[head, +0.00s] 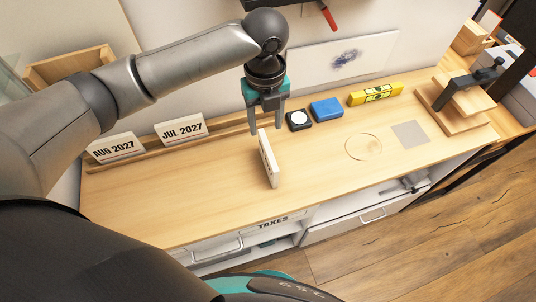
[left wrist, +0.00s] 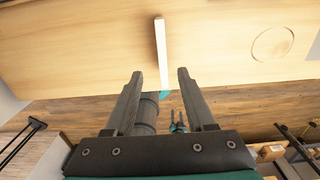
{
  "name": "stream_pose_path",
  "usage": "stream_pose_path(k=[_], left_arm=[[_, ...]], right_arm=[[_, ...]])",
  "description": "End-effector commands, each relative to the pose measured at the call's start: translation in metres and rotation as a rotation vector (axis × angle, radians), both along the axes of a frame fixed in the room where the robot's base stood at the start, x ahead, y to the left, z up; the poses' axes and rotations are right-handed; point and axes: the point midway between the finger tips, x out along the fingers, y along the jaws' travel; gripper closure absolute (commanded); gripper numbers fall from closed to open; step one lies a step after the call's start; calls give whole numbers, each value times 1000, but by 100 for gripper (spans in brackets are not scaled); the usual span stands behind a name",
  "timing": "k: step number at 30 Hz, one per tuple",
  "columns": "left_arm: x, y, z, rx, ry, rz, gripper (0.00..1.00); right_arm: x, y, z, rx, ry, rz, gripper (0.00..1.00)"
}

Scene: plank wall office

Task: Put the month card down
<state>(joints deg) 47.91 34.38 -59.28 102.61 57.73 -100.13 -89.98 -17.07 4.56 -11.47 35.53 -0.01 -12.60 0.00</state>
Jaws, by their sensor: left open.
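A pale wooden month card (head: 267,160) stands on edge on the desk, its face nearly edge-on, so its lettering cannot be read. It shows as a thin upright strip in the left wrist view (left wrist: 161,52). My left gripper (head: 267,127) is open just above and behind the card. In the left wrist view, its two fingers (left wrist: 160,74) are apart with the card's near end between their tips; nothing is clamped. Two other cards, "AUG 2027" (head: 117,149) and "JUL 2027" (head: 182,130), lean in a wooden rail at the back left.
Behind the card are a black box with a white disc (head: 299,120), a blue block (head: 326,109) and a yellow level (head: 375,94). A ring mark (head: 363,146) and grey square (head: 410,134) lie right. A wooden stand (head: 458,105) is far right. The front desk is clear.

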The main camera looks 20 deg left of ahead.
Motion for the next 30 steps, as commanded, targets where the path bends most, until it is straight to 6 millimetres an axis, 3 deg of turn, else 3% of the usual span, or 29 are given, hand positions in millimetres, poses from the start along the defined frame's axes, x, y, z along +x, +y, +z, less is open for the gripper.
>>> stream_pose_path(k=[12, 20, 30], left_arm=[[-1, -1, -82, -1, 1, -1, 45], [-1, -2, -100, -1, -1, -1, 45], [-2, -5, -144, 1, -3, -1, 45]], right_arm=[[-1, -1, -11, -1, 1, 0, 50], [-2, -1, -12, -1, 2, 0, 50], [-2, -1, -18, -2, 3, 0, 50]])
